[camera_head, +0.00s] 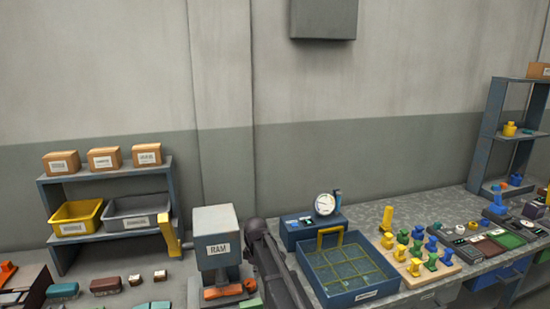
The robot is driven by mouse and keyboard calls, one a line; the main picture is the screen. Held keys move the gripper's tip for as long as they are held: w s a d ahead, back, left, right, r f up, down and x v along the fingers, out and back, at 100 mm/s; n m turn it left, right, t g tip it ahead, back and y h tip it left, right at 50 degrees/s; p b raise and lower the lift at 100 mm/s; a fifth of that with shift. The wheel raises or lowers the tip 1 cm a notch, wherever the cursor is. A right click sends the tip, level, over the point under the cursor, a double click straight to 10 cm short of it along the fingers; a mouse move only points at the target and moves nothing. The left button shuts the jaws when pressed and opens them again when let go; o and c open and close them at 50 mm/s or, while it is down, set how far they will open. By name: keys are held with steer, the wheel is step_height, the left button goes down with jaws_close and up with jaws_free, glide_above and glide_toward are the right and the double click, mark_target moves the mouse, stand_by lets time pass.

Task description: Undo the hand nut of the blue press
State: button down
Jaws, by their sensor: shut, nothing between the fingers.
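A press-like machine (217,240) with a grey head labelled RAM and a yellow lever at its left side stands at the bench's front middle. An orange part lies at its foot. I cannot tell whether this is the blue press, and I cannot make out a hand nut on it. A small upright blue object (497,205) stands on the right of the bench, too small to identify. My dark arm shows just right of the RAM machine, but my gripper is not in view.
A blue divided tray (335,294) with a yellow handle lies right of my arm, before a gauge box (297,231). A wooden peg board (440,268) with coloured pegs is beside it. Shelves (57,254) with bins stand left, and a tall rack (489,150) right.

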mark_target(250, 285)
steer(key=shift+f+b, duration=2.85)
steer(key=shift+f, duration=0.2)
steer(key=shift+w+a, duration=0.3)
steer(key=shift+w+d, duration=0.15)
steer(key=shift+w, duration=0.45)
steer(key=shift+w+d, duration=0.15)
steer(key=shift+w, duration=0.45)
steer(key=shift+d, duration=0.2)
steer(key=shift+d, duration=0.25)
steer(key=shift+r, duration=0.1)
